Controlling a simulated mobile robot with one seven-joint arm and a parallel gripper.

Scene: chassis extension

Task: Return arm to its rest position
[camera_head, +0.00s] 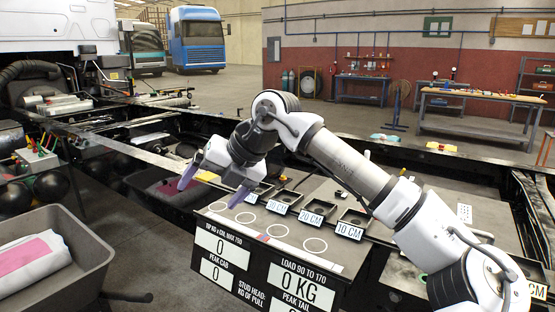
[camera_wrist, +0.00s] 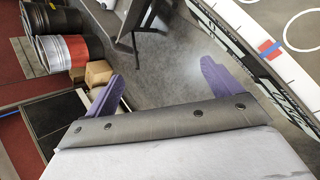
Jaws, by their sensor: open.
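My gripper (camera_head: 212,187) has two purple fingers. They are spread apart with nothing between them, in the head view and in the wrist view (camera_wrist: 158,92). In the head view my white and grey arm reaches from the lower right, bends at a raised elbow and points down and left. The gripper hangs over the left end of the labelled black bench (camera_head: 330,258), near its white strip with circles. In the wrist view the floor shows between the fingers, and the white strip (camera_wrist: 270,52) lies to the right.
Labelled black trays (camera_head: 318,210) line the bench behind the gripper. A grey bin (camera_head: 78,262) with a pink and white item stands at lower left. Black chassis rails (camera_head: 130,150) run behind. Drums (camera_wrist: 62,40) and boxes (camera_wrist: 98,73) show in the wrist view.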

